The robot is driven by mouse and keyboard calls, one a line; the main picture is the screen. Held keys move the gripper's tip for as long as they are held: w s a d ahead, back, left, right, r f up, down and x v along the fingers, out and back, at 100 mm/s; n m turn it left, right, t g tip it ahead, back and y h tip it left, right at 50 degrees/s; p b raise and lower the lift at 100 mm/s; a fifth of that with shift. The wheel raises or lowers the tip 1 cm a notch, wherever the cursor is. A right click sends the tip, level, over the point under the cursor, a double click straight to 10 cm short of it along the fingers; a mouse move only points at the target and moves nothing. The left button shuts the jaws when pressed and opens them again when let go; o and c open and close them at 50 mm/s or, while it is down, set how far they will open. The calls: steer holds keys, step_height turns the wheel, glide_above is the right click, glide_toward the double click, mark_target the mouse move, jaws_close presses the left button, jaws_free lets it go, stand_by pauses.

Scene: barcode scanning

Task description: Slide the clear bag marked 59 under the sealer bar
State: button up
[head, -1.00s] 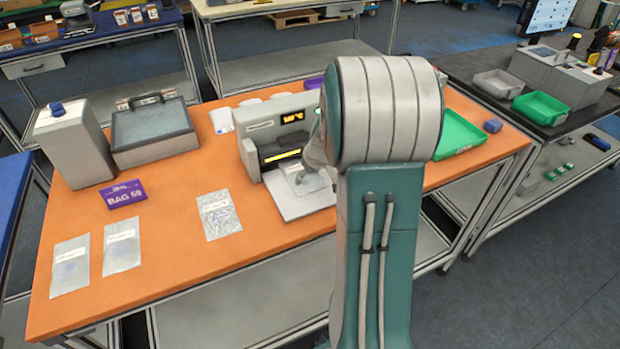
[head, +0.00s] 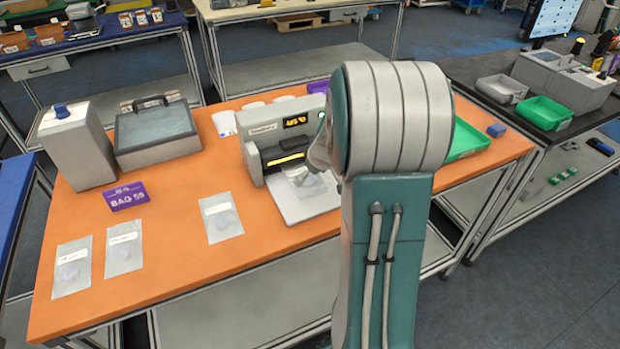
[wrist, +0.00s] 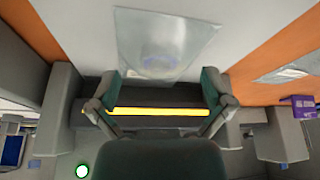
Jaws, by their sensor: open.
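A clear bag (wrist: 160,45) with a round pale-blue item inside lies on the sealer's white plate (wrist: 80,25). Its near end reaches the dark sealer bar (wrist: 158,100) with its lit yellow strip; I cannot tell whether any of it lies under the bar. No number is readable on it. My gripper (wrist: 160,78) is open, its fingers either side of the bag's end and apart from it. In the head view the sealer (head: 265,138) stands mid-table, the bag (head: 318,185) partly shows on its plate, and my arm hides the fingers. A purple sign (head: 126,197) reads BAG 59.
Several other clear bags lie on the orange table (head: 180,285), including one left of the plate (head: 221,218). A grey box (head: 75,150) and a lidded case (head: 155,135) stand at the back left. A green tray (head: 468,138) is at right.

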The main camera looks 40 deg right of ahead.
steer(key=v, duration=1)
steer(key=shift+r, duration=0.25)
steer(key=s+a+r, duration=0.3)
steer(key=a, duration=0.5)
steer(key=s+a+r, duration=0.2)
steer(key=a+r, duration=0.1)
steer(key=a, duration=0.5)
steer(key=s+a+t, duration=0.1)
steer(key=s+a, duration=0.8)
steer(key=s, duration=0.1)
steer(key=shift+s+a+f, duration=0.15)
steer(key=shift+s+a, duration=0.05)
steer(key=shift+s, duration=0.15)
